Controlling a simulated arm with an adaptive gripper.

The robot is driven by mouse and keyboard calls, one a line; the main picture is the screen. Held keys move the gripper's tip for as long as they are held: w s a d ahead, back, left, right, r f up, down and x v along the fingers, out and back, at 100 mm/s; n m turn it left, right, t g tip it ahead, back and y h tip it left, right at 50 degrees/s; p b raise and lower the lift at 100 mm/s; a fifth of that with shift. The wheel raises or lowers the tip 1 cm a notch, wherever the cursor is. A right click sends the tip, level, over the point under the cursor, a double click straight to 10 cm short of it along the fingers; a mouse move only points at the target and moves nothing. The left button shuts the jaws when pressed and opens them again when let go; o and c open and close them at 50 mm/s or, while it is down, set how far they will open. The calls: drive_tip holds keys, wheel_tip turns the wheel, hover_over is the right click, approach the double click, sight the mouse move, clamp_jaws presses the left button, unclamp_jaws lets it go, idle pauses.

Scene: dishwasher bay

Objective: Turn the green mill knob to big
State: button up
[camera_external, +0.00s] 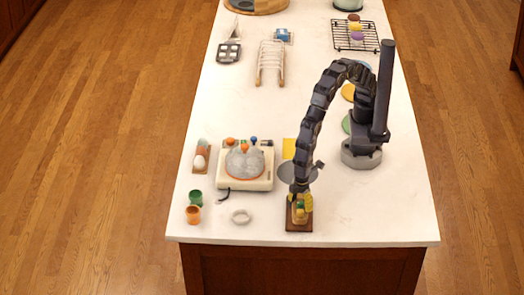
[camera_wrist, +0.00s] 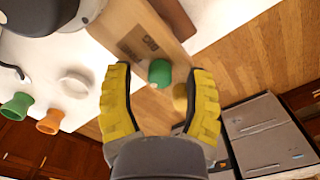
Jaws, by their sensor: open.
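The mill is a brown wooden block (camera_external: 292,226) at the front edge of the white counter. In the wrist view, its wooden side (camera_wrist: 135,30) carries small dark markings, too blurred to read surely. The round green knob (camera_wrist: 160,73) sticks out near the block's end. A yellow round part (camera_wrist: 180,97) sits beside it, partly behind the right finger. My gripper (camera_wrist: 160,75) has two yellow ribbed fingers, spread apart on either side of the green knob, with visible gaps. In the external view, my gripper (camera_external: 300,204) points down over the block and hides much of the mill.
A green cup (camera_external: 196,198), an orange cup (camera_external: 193,215) and a white ring (camera_external: 241,216) stand to the left. The counter right of the mill is clear.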

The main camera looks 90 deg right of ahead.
clamp_jaws()
drive_tip(key=shift+n, duration=0.3)
drive_tip(key=n, duration=0.4)
drive_tip(key=shift+f, duration=0.1)
drive_tip(key=n, duration=0.9)
drive_tip(key=shift+n, duration=2.5)
